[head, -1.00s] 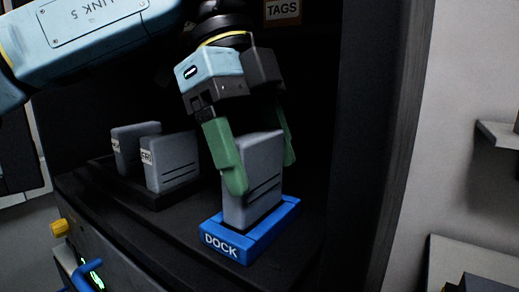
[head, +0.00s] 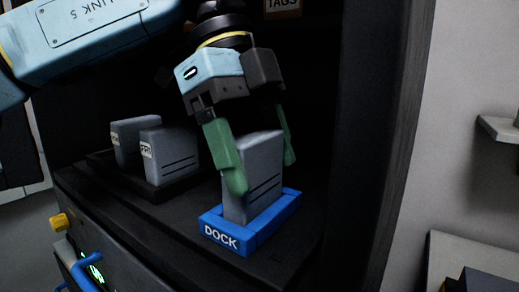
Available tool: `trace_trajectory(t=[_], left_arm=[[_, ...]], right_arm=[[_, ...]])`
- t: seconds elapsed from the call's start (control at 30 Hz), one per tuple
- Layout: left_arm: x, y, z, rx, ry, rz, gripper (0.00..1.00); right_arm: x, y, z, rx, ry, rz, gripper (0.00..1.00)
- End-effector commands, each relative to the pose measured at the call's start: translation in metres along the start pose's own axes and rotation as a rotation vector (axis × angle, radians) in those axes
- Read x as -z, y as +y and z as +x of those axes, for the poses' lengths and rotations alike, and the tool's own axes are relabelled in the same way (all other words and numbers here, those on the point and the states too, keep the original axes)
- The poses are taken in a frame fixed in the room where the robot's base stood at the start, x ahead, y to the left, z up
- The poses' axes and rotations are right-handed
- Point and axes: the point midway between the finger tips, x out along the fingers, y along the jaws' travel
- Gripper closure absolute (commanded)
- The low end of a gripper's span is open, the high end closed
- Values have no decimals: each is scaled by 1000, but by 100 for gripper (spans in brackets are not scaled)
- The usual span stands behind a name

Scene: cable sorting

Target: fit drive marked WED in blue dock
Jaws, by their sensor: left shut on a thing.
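A grey drive (head: 258,180) stands upright in the blue dock (head: 219,238), which has DOCK written on its front. My left gripper (head: 262,178) is shut on this drive, with one green finger on each side. No label shows on the held drive, so its marking cannot be read. Two other grey drives stand in a dark rack behind and to the left: the nearer one (head: 172,158) has a label that seems to read FRI, and the farther one (head: 128,140) has a label too small to read surely. My right gripper is not in view.
The dark shelf (head: 281,259) holds the dock and the dark rack (head: 160,190). A side wall of the cabinet (head: 368,150) rises at the right. A TAGS sign (head: 282,5) is at the top.

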Motion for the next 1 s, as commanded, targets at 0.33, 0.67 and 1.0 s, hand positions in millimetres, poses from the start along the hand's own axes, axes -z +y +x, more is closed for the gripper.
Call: trace_trajectory(t=[0.33, 0.67, 1.0], left_arm=[[-1, 0, 3, 1, 0, 0, 57], [-3, 0, 7, 1, 0, 0, 57], [-3, 0, 7, 1, 1, 0, 24]], right_arm=[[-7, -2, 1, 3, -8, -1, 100], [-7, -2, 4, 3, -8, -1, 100], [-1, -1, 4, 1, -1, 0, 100]])
